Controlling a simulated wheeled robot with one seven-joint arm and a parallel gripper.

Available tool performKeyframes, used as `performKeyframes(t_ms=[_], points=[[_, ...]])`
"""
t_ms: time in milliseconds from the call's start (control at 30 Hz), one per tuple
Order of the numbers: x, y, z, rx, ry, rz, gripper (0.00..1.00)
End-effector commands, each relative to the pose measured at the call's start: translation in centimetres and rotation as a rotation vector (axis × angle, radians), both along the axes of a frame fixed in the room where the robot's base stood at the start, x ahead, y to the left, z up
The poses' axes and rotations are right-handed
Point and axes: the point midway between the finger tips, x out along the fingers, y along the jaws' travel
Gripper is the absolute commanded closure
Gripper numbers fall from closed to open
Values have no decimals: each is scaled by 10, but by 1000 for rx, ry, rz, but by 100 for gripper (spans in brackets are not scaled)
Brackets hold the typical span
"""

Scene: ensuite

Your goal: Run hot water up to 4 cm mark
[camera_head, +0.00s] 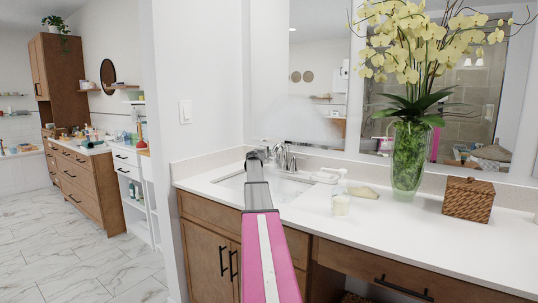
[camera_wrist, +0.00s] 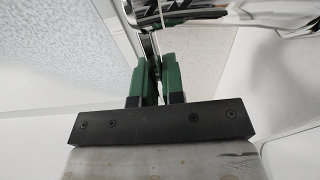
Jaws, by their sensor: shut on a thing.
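A chrome faucet (camera_head: 282,156) stands at the back of the white sink (camera_head: 288,188) in the countertop. My gripper (camera_head: 257,158) is at the faucet's left side, over the sink's back left part, and hides some of it. In the wrist view my gripper's green fingers (camera_wrist: 153,68) are shut on a thin chrome faucet handle (camera_wrist: 147,42). The shiny faucet body (camera_wrist: 185,12) shows just beyond, at the top. I cannot see any running water. My arm hides part of the basin, and no 4 cm mark is visible.
On the counter (camera_head: 430,240), right of the sink, are a small pale jar (camera_head: 341,204), a soap dish (camera_head: 363,192), a glass vase with yellow orchids (camera_head: 408,160) and a woven box (camera_head: 470,199). A wall (camera_head: 195,80) stands close on the left. Open tiled floor (camera_head: 95,262) lies further left.

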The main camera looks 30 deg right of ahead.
Motion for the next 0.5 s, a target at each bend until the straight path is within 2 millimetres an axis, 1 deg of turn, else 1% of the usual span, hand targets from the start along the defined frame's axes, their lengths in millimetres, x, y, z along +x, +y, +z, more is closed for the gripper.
performKeyframes(t_ms=[33, 200, 333, 500], points=[[-6, 2, -1, 1, 0, 36, 100], [-8, 8, -1, 1, 0, 157, 100], [-9, 11, -1, 1, 0, 211, 100], [-9, 12, 0, 0, 0, 229, 100]])
